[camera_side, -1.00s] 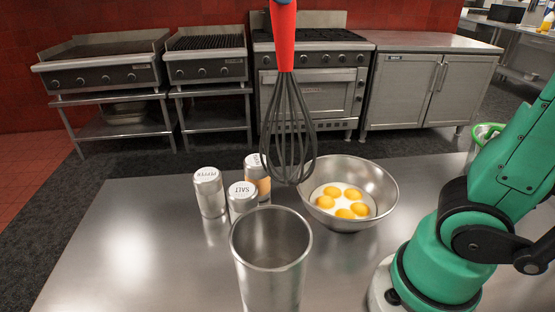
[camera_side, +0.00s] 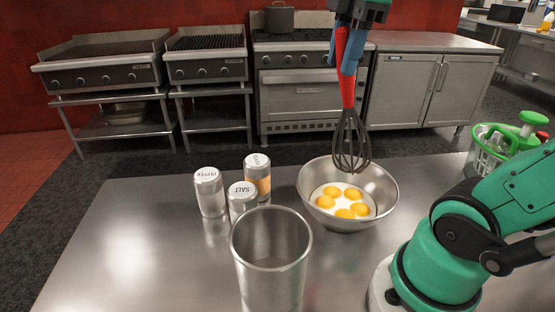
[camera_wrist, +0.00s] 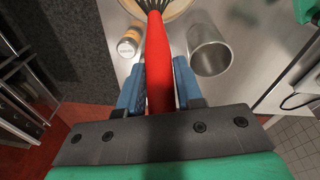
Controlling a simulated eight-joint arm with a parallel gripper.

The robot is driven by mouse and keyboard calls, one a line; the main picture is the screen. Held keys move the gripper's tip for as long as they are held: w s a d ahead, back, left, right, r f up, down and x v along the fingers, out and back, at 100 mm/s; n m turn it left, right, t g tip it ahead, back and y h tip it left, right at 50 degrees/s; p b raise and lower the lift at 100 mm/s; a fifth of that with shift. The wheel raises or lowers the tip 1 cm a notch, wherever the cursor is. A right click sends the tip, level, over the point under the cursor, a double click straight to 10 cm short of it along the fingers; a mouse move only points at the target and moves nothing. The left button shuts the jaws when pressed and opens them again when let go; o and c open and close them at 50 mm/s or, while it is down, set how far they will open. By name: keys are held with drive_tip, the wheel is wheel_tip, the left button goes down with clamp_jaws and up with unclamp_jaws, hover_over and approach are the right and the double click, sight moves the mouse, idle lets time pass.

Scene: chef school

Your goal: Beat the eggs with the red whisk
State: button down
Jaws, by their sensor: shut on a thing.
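My gripper (camera_side: 349,55) is shut on the red handle of the whisk (camera_side: 347,82). In the side view the whisk hangs nearly upright, slightly tilted, with its dark wires at the far rim of the bowl, seemingly above it. The steel bowl (camera_side: 382,190) stands on the table and holds several egg yolks (camera_side: 346,201) in whites. The yolks look whole. In the wrist view the blue fingers (camera_wrist: 158,85) flank the red whisk handle (camera_wrist: 157,60), and its wires reach the top edge. Part of the bowl shows behind them.
A tall steel cup (camera_side: 270,250) stands in front of the bowl. Pepper (camera_side: 209,192), salt (camera_side: 242,202) and another shaker (camera_side: 257,178) stand left of it. A green basket (camera_side: 490,150) with green-topped items is at the right. The table's left part is clear.

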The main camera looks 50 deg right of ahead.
sight(342, 87)
drive_tip(key=shift+f, duration=3.6)
